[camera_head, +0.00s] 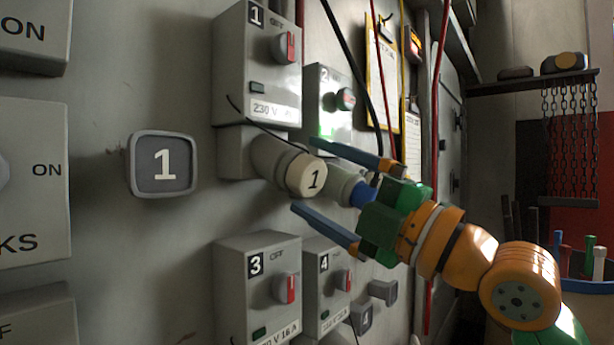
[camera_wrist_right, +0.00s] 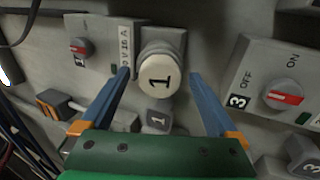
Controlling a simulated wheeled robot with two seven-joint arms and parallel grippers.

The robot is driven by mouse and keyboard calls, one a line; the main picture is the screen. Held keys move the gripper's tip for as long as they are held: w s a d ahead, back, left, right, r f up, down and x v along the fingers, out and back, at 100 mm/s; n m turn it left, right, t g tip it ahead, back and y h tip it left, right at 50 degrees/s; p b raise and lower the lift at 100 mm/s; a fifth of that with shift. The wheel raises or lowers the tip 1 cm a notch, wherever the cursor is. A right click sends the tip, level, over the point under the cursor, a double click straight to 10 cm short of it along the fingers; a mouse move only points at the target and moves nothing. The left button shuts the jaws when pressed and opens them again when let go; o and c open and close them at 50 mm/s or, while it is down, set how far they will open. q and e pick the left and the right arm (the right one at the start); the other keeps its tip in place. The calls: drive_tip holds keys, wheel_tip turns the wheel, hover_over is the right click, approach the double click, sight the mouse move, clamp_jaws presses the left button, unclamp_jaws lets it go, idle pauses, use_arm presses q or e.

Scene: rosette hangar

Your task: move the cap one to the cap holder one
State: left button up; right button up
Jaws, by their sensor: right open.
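Cap one (camera_head: 313,176) is a cream round cap marked 1. It sits on the grey socket (camera_head: 238,152) under switch box 1, and a thin dark cord runs to it. It also shows in the right wrist view (camera_wrist_right: 160,76). My left gripper is out of view.
Switch box 1 (camera_head: 257,70) is directly above the cap, box 2 (camera_head: 328,105) beside it, boxes 3 (camera_head: 258,290) and 4 (camera_head: 326,285) below. Cables hang at right. The wall around the holder is clear.

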clamp_jaws()
drive_tip(key=shift+f+b, duration=0.25)
drive_tip(key=shift+b, duration=0.15)
drive_tip(key=shift+s+d+f+b, duration=0.1)
drive_tip(key=shift+s+d+b, duration=0.5)
drive_tip(key=shift+d, duration=0.3)
drive_tip(key=shift+s+d+f+b, duration=0.2)
drive_tip(key=shift+f+b, duration=0.05)
drive_tip(key=shift+b, duration=0.15)
drive_tip(key=b+v, duration=0.2)
drive_tip(key=v, duration=0.1)
drive_tip(key=shift+r, duration=0.1)
